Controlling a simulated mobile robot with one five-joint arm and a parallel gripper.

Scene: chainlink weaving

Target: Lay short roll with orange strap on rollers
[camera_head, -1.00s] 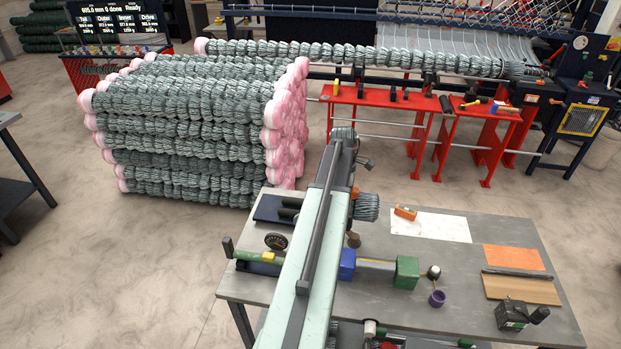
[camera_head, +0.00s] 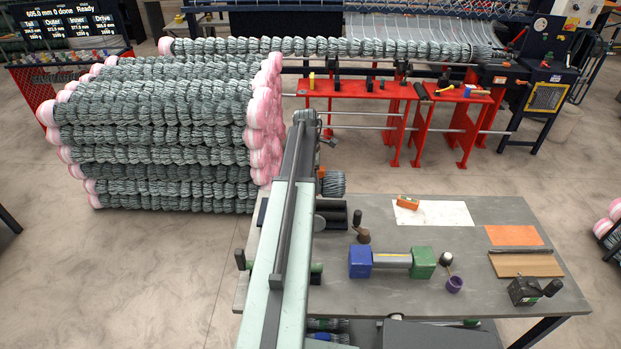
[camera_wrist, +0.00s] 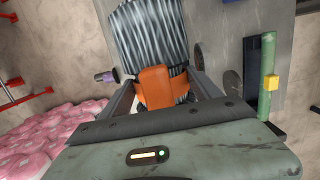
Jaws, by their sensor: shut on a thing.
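A short grey wire roll (camera_head: 334,184) with an orange strap hangs from the end of my arm in the head view. It is near the back left edge of the bench. In the wrist view the grey ribbed roll (camera_wrist: 150,30) fills the top middle, with its orange strap (camera_wrist: 160,84) between the fingers. My gripper (camera_wrist: 168,95) is shut on it at the strap. Dark rollers (camera_head: 331,216) lie at the bench's back left, just below the roll in the picture; my arm covers their left part. I cannot tell the height of the roll above them.
The grey bench (camera_head: 430,290) holds a blue block (camera_head: 360,262), green block (camera_head: 423,262), purple cup (camera_head: 454,284) and black tool (camera_head: 527,291). A stack of long pink-ended rolls (camera_head: 160,150) stands left. Red stands (camera_head: 400,95) and the weaving machine are behind.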

